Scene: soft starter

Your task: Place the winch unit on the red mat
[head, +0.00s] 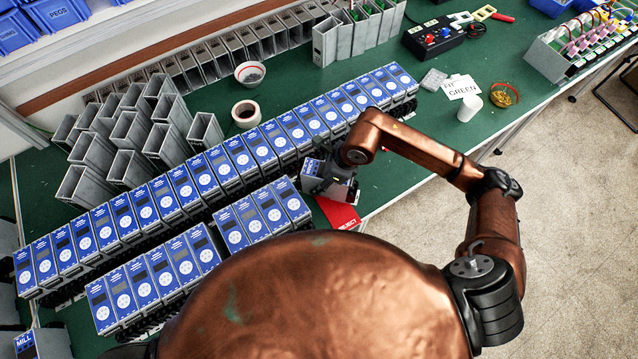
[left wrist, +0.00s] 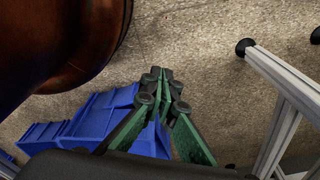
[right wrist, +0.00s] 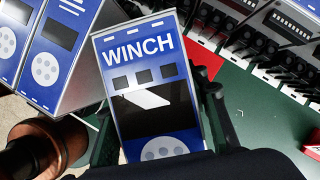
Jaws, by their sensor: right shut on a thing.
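The winch unit (right wrist: 150,85) has a blue face with WINCH in white letters and a dark panel. It fills the middle of the right wrist view, between the fingers of my right gripper (right wrist: 160,110), which is shut on it. In the head view, my right gripper (head: 333,178) is beside the end of the front row of units, next to the red mat (head: 340,213). The mat is marked REJECT and partly covered by the gripper and my body. I cannot tell whether the unit touches the table. My left gripper (left wrist: 161,76) is shut and empty above the floor.
A long row of blue-faced units (head: 180,190) crosses the green table (head: 400,165), with a shorter row (head: 255,220) in front. Empty grey housings (head: 130,135), a tape roll (head: 246,113) and a bowl (head: 250,72) stand behind. Blue bins (left wrist: 95,115) are near my left gripper.

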